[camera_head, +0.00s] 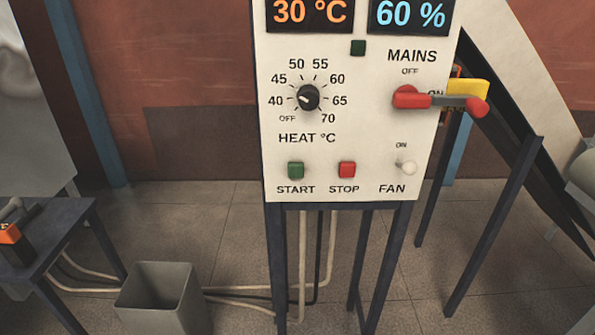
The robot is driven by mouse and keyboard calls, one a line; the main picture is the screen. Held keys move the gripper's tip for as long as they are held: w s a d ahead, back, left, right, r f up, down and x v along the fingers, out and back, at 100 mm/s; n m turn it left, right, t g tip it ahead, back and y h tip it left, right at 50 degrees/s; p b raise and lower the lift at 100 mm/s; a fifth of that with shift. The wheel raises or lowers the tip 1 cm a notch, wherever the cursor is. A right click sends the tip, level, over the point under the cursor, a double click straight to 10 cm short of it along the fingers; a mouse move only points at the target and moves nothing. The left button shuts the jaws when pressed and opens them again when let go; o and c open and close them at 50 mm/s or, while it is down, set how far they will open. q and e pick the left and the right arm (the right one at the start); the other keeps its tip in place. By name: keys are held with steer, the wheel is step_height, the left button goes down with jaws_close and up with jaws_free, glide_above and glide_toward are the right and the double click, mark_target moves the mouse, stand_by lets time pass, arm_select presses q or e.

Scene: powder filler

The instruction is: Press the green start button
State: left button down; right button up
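Nothing covers or touches the green button. Neither of my grippers shows in the head view.
A grey bin (160,300) and dark table (60,235) stand at lower left.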

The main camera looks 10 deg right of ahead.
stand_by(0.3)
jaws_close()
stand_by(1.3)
